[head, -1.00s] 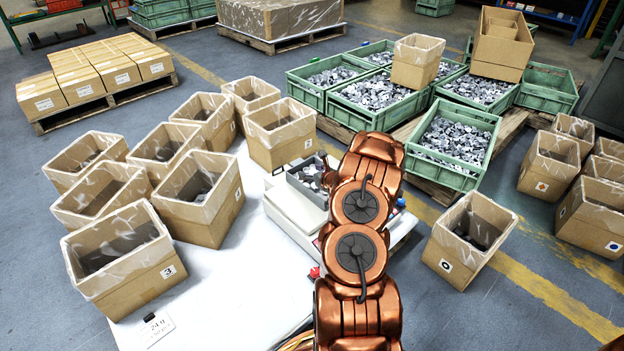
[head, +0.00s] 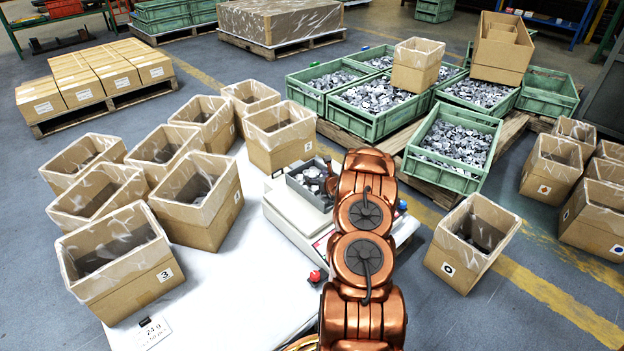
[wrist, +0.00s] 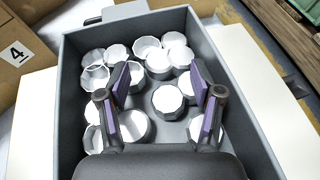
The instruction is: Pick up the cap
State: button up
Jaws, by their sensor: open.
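Several white faceted caps lie loose in a grey bin (wrist: 68,117) in the wrist view, some face up and some showing their hollow side. One cap (wrist: 168,99) lies on the bin floor between and below my fingers. Another cap (wrist: 134,125) lies beside the left finger and is partly hidden by it. My gripper (wrist: 162,82) is open over the bin, with nothing between its purple pads. In the head view the grey bin (head: 296,185) stands on a pale machine top, and my arm hides the gripper there.
Open cardboard boxes (head: 205,225) crowd the white table on the left. Green crates (head: 447,178) of metal parts sit on pallets behind. In the wrist view, a box marked 4 (wrist: 22,35) stands left of the bin.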

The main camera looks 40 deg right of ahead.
aim_at(312, 176)
jog(key=shift+b+x, duration=0.4)
jog(key=shift+x, duration=0.8)
jog(key=shift+w+d+f, duration=0.1)
jog(key=shift+w, duration=0.15)
jog(key=c, duration=1)
